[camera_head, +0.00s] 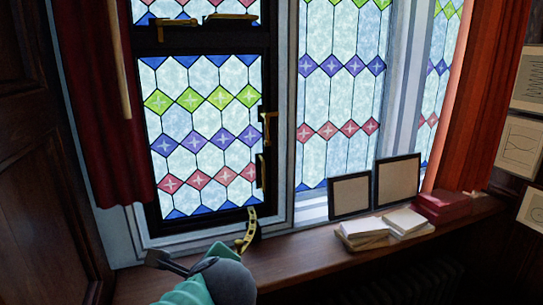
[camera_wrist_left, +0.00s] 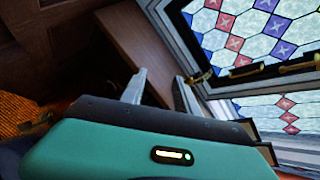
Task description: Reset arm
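My left arm (camera_head: 205,287) reaches in at the bottom of the head view, teal and dark grey, over the wooden window sill. In the left wrist view my left gripper (camera_wrist_left: 160,92) shows two grey fingers standing well apart, with nothing between them. Sill wood lies behind the fingers. A brass window stay (camera_head: 247,230) hangs at the lower corner of the dark-framed casement (camera_head: 199,222), just beyond the arm in the head view. I cannot tell whether the casement is fully closed. My right gripper is in neither view.
A brass handle (camera_head: 267,135) is on the casement's right side. Two framed panels (camera_head: 349,195) lean by the window. White stacks (camera_head: 363,228) and red books (camera_head: 443,205) lie on the right of the sill (camera_head: 305,250). Red curtains (camera_head: 478,115) hang either side. The middle sill is clear.

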